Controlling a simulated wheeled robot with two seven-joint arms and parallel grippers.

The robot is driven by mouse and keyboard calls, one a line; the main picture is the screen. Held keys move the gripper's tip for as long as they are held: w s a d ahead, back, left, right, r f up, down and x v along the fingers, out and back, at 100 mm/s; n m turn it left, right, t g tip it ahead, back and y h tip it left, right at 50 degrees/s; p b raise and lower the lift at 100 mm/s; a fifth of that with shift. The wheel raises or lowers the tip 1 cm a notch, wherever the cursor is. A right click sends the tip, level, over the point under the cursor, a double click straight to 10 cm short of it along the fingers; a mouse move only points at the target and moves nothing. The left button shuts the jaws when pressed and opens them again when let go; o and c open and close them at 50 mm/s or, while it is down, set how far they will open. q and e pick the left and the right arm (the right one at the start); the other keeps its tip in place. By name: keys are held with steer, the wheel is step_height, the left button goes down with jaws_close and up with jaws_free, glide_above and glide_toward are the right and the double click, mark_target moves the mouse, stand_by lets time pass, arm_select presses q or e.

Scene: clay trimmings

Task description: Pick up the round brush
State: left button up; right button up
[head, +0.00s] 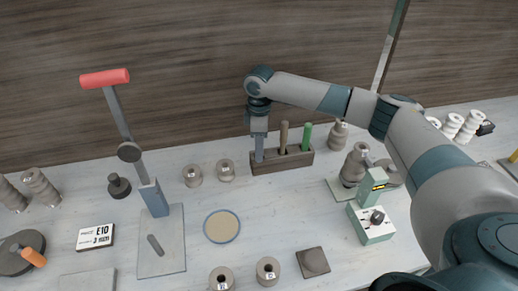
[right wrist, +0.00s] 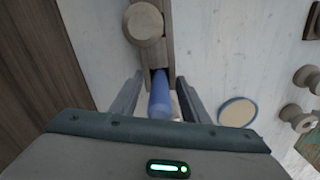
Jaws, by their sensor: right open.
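A dark wooden holder (head: 283,165) stands on the table near the back wall, with handled tools upright in it. A brown-handled tool (head: 284,137) and a green-handled tool (head: 306,137) show in the head view. In the right wrist view a blue handle (right wrist: 160,95) stands at the holder's near end, between my fingers. I cannot tell from the handles which tool is the round brush. My right gripper (head: 259,152) points down at the holder's left end, open, its fingers on either side of the blue handle. My left gripper is out of view.
The brown handle's round top (right wrist: 145,24) is close beyond the blue one. Two spools (head: 226,170) stand left of the holder. A round tan disc (head: 222,227) lies in front. A green device (head: 371,222) and a stacked roll (head: 355,163) are to the right.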

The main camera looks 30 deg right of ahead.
jaws_close()
step_height(320, 180, up, 9)
steer(key=b, duration=0.3)
steer(key=shift+r, duration=0.55)
stand_by(0.4)
